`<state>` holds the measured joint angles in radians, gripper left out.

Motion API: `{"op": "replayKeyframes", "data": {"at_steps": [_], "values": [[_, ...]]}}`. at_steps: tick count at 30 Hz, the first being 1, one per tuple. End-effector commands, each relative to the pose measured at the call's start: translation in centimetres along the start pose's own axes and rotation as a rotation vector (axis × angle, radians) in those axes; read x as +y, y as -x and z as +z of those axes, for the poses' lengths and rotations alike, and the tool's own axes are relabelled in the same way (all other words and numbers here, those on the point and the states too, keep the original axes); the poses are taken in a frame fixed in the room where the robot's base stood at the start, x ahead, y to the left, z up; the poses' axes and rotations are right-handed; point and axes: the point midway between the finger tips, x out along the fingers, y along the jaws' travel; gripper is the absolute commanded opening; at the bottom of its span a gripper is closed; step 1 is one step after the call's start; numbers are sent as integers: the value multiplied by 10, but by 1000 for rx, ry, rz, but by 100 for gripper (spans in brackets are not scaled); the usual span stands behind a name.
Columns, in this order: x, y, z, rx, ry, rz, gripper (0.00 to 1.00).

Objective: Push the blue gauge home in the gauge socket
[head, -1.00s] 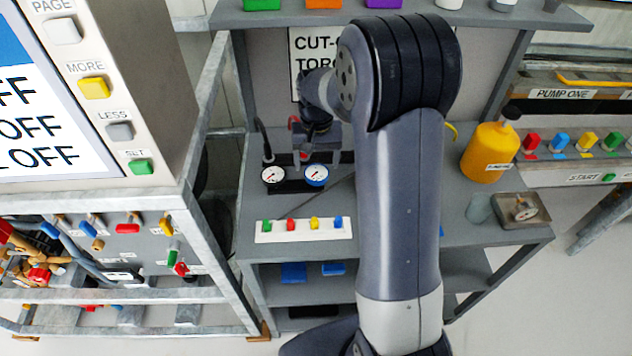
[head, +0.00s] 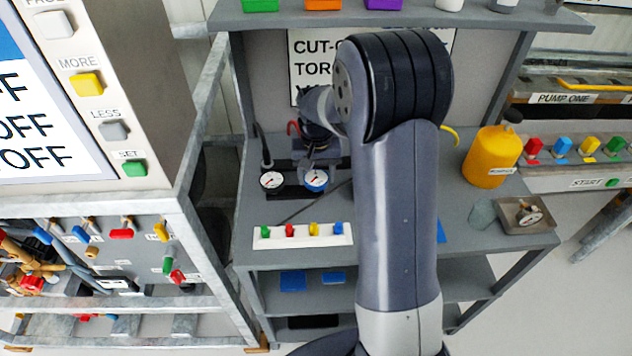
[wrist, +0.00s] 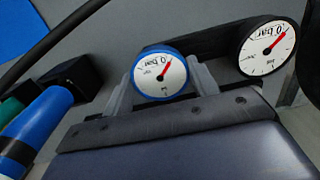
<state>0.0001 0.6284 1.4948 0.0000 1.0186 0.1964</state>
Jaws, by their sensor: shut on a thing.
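The blue gauge (head: 316,180), with a white face and red needle, is at the black mount (head: 280,193) on the grey bench. It also shows in the wrist view (wrist: 160,77), reading 0 bar. My gripper (head: 318,168) is shut on the blue gauge, with one grey finger on each side of it in the wrist view (wrist: 162,88). The socket under the gauge is hidden, so I cannot tell how deep the gauge sits.
A black-rimmed gauge (head: 271,181) stands close to the left, with a black cable behind it. A white strip with coloured pegs (head: 302,235) lies in front. A yellow bottle (head: 492,155) and a tray (head: 528,215) are at the right.

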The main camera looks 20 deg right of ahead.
Motion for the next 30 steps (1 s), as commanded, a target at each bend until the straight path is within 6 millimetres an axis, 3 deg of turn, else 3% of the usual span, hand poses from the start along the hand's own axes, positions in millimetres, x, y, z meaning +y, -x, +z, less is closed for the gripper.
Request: {"op": "replayKeyframes", "data": {"at_steps": [8,30], "values": [[0,0,0,1,0,0,19],[0,32,0,2,0,0,19]]}}
